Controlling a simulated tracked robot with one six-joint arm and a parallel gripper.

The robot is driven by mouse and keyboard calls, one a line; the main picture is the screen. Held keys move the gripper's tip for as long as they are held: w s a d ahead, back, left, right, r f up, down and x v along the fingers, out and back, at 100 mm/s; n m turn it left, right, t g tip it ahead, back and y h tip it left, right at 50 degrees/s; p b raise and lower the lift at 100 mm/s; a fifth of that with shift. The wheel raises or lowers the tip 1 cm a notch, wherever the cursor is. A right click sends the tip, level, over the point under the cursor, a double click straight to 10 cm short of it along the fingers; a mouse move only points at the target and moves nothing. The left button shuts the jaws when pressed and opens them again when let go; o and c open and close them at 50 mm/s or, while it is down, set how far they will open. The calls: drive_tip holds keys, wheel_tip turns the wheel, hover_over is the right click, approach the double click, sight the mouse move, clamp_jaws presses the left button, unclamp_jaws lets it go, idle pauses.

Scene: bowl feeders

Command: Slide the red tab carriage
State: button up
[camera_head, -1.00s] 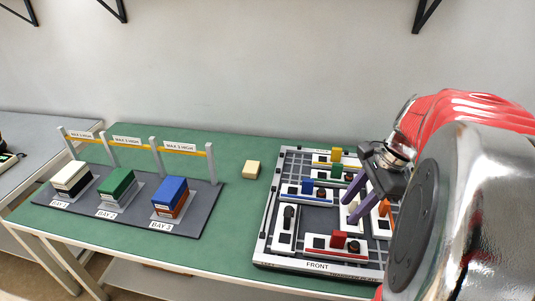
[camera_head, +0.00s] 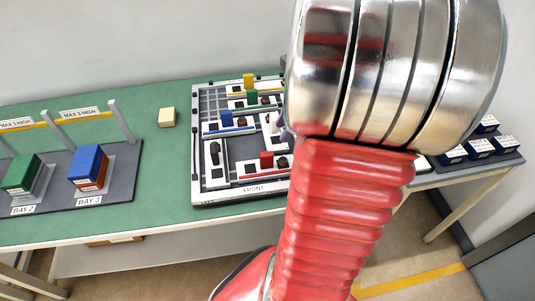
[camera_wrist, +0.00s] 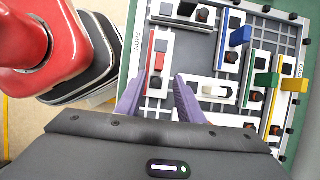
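The red tab carriage is a white block with a red tab (camera_head: 266,160) and dark knobs, near the front edge of the sliding board (camera_head: 196,150). In the wrist view its red tab (camera_wrist: 158,62) lies just beyond my gripper (camera_wrist: 160,84). The two purple fingers are apart, with the near end of the red carriage seen between them; I cannot tell the height gap. Nothing appears gripped. In the head view my arm hides nearly all of the gripper; only a bit of purple shows beside the board.
Blue (camera_wrist: 240,36), green (camera_wrist: 267,80) and yellow (camera_wrist: 294,85) tab carriages share the board. A beige block (camera_head: 167,117) lies left of it, beyond which stands a rack with a blue block (camera_head: 88,165) and a green block (camera_head: 20,174). Dark boxes (camera_head: 480,147) stand at the right.

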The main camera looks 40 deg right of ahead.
sight(269, 153)
drive_tip(key=x, duration=1.2)
drive_tip(key=shift+c, duration=0.7)
drive_tip(key=shift+d, duration=0.1)
clamp_jaws()
